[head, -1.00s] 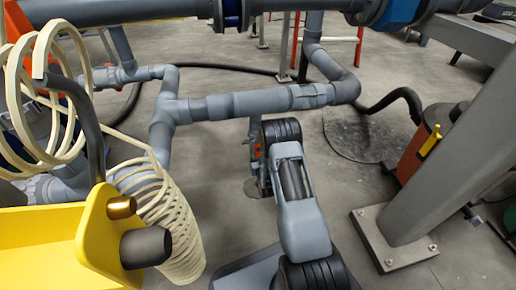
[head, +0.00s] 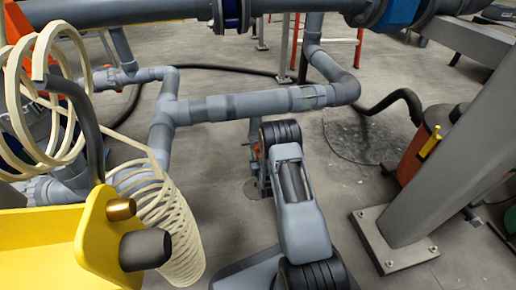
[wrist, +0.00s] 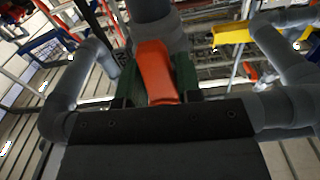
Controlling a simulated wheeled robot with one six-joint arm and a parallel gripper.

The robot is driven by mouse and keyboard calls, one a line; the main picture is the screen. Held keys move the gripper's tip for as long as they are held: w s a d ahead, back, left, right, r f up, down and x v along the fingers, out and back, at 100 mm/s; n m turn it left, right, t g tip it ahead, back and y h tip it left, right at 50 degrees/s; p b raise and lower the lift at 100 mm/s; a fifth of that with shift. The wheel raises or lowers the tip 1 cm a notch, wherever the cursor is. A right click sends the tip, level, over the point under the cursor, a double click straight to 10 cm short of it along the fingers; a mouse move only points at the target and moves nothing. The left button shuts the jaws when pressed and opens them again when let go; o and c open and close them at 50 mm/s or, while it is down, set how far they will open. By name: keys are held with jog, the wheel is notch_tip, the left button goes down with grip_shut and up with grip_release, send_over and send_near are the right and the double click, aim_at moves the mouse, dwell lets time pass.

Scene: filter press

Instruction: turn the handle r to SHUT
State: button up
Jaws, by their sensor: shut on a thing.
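The orange-red handle (wrist: 155,72) stands in the middle of the wrist view, between the two dark green fingers of my gripper (wrist: 157,82). The fingers are shut on it from both sides. The handle's upper end lies near a grey pipe, and its lower end is hidden by my gripper's dark body. In the head view, only a small orange-red part of the handle (head: 254,164) shows just left of my arm, below the horizontal grey pipe. My arm hides most of my gripper there. I cannot read any SHUT mark.
A grey pipe (head: 245,105) runs across above my gripper. A cream coiled hose (head: 172,225) and a yellow part (head: 45,240) stand at the left. A thick grey post (head: 440,150) and an orange bin (head: 412,160) stand at the right.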

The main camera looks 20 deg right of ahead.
jog(key=a+m, duration=0.1)
jog(key=m, duration=0.2)
jog(key=a+r+m, duration=0.1)
jog(key=m, duration=0.5)
jog(key=shift+w+a+r, duration=0.25)
jog(key=shift+w+a, duration=0.05)
jog(key=shift+a, duration=0.1)
jog(key=r+m, duration=0.1)
jog(key=m, duration=0.2)
jog(key=r+m, duration=0.1)
jog(key=m, duration=0.2)
jog(key=a+r+m, duration=0.1)
jog(key=m, duration=0.2)
jog(key=shift+w+m, duration=0.15)
jog(key=shift+m, duration=0.15)
jog(key=o, duration=1.3)
jog(key=shift+f, duration=0.1)
jog(key=shift+s, duration=0.2)
jog(key=s, duration=0.3)
jog(key=s+a, duration=0.1)
jog(key=s, duration=0.2)
jog(key=shift+s+a, duration=0.15)
jog(key=shift+s, duration=0.15)
